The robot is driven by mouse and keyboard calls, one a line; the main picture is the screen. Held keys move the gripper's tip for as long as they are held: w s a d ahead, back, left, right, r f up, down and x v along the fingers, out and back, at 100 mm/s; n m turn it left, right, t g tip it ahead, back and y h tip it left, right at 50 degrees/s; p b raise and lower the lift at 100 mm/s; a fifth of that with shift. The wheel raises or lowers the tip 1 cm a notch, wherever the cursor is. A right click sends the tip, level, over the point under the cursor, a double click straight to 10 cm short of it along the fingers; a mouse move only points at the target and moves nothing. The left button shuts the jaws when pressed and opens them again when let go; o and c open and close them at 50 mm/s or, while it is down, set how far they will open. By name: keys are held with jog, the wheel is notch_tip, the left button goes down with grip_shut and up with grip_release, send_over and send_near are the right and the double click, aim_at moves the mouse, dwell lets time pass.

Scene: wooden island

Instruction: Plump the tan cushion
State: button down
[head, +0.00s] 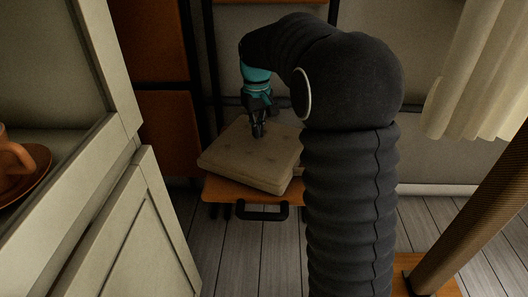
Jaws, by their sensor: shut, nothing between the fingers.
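The tan cushion (235,160) lies flat on a small wooden seat (220,191) in the middle of the head view. It is square and sits slightly turned on the seat, with its front corner reaching the seat's front edge. My gripper (258,133) points down over the cushion's back half. It is shut with nothing between its fingers. Its tips appear to be at or just above the cushion's top; I cannot tell if they touch. My dark arm hides the cushion's right side.
A pale cabinet (130,230) stands close on the left, with a brown cup (12,155) on a saucer (30,178). A dark handle or bar (262,213) is below the seat's front. A cream curtain (485,70) hangs at right. Grey floorboards (245,260) show in front.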

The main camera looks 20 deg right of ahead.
jog(key=shift+f+b, duration=0.45)
jog(key=shift+f, duration=0.75)
jog(key=shift+r+p, duration=0.5)
jog(key=shift+r, duration=0.05)
jog(key=shift+f, duration=0.1)
jog(key=shift+f+b, duration=0.4)
jog(key=shift+f, duration=0.2)
jog(key=shift+r, duration=0.1)
jog(key=shift+r+p, duration=0.65)
jog(key=shift+p, duration=0.05)
